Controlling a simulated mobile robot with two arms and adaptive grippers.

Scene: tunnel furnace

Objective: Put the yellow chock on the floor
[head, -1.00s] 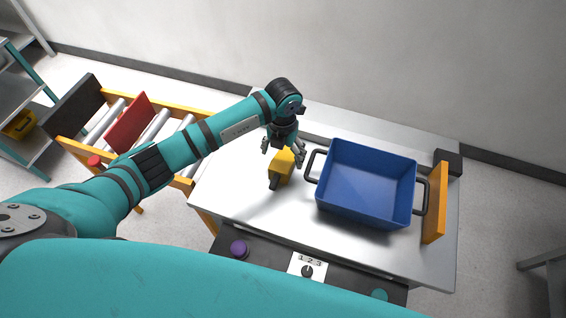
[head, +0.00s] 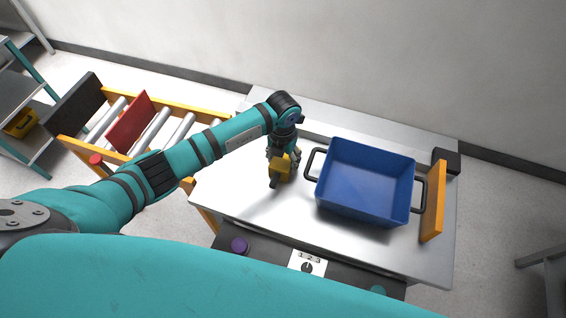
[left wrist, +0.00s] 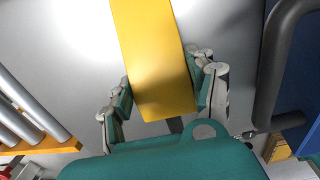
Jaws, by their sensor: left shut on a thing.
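The yellow chock (head: 283,171) is on the metal table, left of the blue bin, and my left gripper (head: 281,157) is above it with its fingers down around it. In the left wrist view the yellow chock (left wrist: 158,65) lies between the two fingers, and my left gripper (left wrist: 163,95) is shut on it. I cannot tell whether the chock touches the tabletop. Bare floor (head: 155,222) shows left of the table. My right gripper is not in view.
A blue bin (head: 365,183) with dark handles stands right of the chock on the metal table (head: 235,190). An orange stop (head: 435,205) is at the table's right edge. A roller conveyor with a red plate (head: 130,122) adjoins at left. A control panel with a purple button (head: 239,245) is in front.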

